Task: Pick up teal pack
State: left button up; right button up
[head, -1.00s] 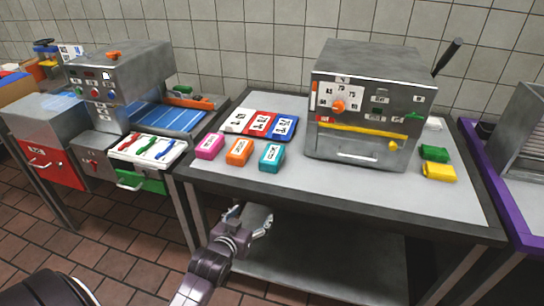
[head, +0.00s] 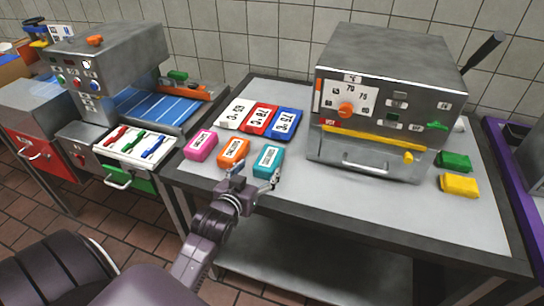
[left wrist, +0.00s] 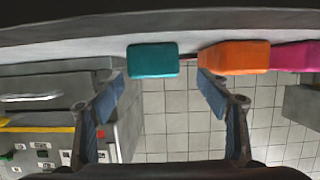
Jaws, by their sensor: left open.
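The teal pack (head: 268,159) lies on the table near its front edge, at the right end of a row with an orange pack (head: 234,151) and a pink pack (head: 201,144). My left gripper (head: 256,178) is open and empty at the front edge of the table, just in front of the teal pack. In the left wrist view, which looks upside down, the teal pack (left wrist: 152,61) shows beyond and between the two spread fingers (left wrist: 162,90). The orange pack (left wrist: 234,57) is close beside the right finger there. My right gripper is out of view.
White, red and blue cards (head: 262,119) lie behind the packs. A grey machine (head: 385,85) with an orange dial stands to their right. Green (head: 454,162) and yellow (head: 459,185) packs lie right of it. The table's front right area is clear.

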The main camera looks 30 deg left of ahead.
aim_at(268, 158)
pick_arm(q)
jog(key=shift+w+a, duration=0.15)
jog(key=shift+w, duration=0.6)
jog(key=x, duration=0.1)
jog(key=p+x, duration=0.1)
jog(key=x, duration=0.3)
jog(key=shift+w+d+r, duration=0.2)
jog(key=shift+d+r, duration=0.05)
jog(key=shift+r, duration=0.05)
jog(key=shift+w+a+f, duration=0.1)
jog(key=shift+w+f, duration=0.1)
jog(key=shift+w, duration=0.15)
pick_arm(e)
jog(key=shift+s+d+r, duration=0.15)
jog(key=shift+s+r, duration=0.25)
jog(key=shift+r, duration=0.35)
pick_arm(q)
jog(key=c, duration=1.3)
jog(key=shift+r, duration=0.15)
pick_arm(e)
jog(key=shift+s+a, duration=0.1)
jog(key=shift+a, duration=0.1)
